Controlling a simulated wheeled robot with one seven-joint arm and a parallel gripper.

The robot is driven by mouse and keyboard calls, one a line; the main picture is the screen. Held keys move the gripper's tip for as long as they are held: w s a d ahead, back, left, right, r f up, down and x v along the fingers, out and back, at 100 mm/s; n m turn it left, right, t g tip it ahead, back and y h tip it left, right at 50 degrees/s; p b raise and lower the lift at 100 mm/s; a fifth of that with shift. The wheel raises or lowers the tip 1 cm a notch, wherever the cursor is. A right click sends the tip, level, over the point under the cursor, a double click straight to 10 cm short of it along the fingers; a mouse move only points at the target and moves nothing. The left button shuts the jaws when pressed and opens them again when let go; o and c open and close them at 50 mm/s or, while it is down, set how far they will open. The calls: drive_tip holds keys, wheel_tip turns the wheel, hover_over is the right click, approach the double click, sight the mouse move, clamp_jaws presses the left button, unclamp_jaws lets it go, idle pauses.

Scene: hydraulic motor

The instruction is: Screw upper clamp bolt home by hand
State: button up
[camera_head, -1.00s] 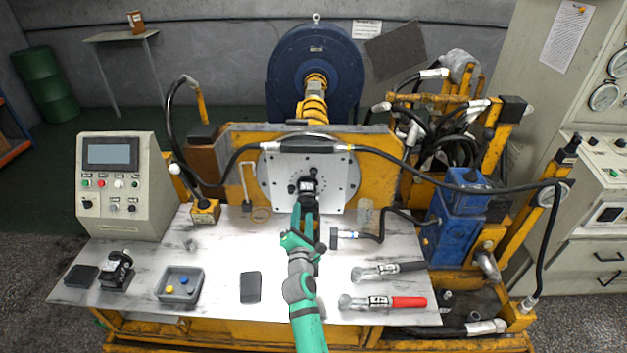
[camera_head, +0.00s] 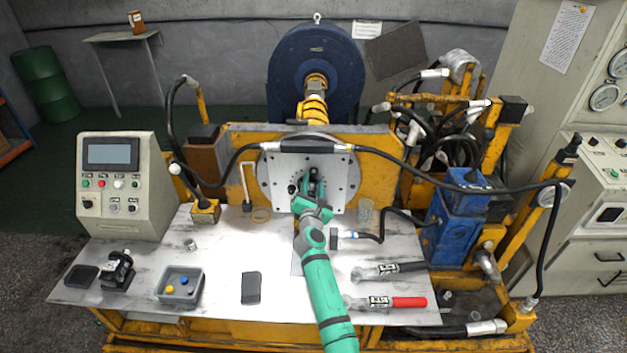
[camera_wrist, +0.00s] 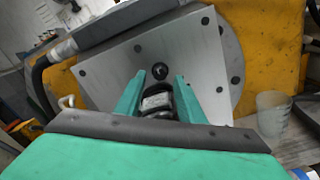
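The square grey steel plate (camera_head: 337,175) stands upright at the back of the bench. The black motor with a pale label (camera_wrist: 157,103) is at the plate, between my fingers in the wrist view. A dark round bolt head or knob (camera_wrist: 160,71) shows just past it; I cannot tell for sure that it is the upper clamp bolt. My gripper (camera_wrist: 160,78) has its two green fingers apart, one each side of this knob, with visible gaps. In the head view my gripper (camera_head: 313,184) is at the plate's centre and hides most of the motor.
A black hose (camera_head: 400,160) arches over the plate. A clear cup (camera_head: 365,212) stands right of it. Two torque wrenches, the red-handled one (camera_head: 385,303) in front, lie at right. A grey tray (camera_head: 181,286) with coloured pieces is at left. The front middle holds a dark pad (camera_head: 251,287).

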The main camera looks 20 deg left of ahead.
sight(314, 173)
drive_tip(key=shift+x, duration=1.3)
clamp_jaws()
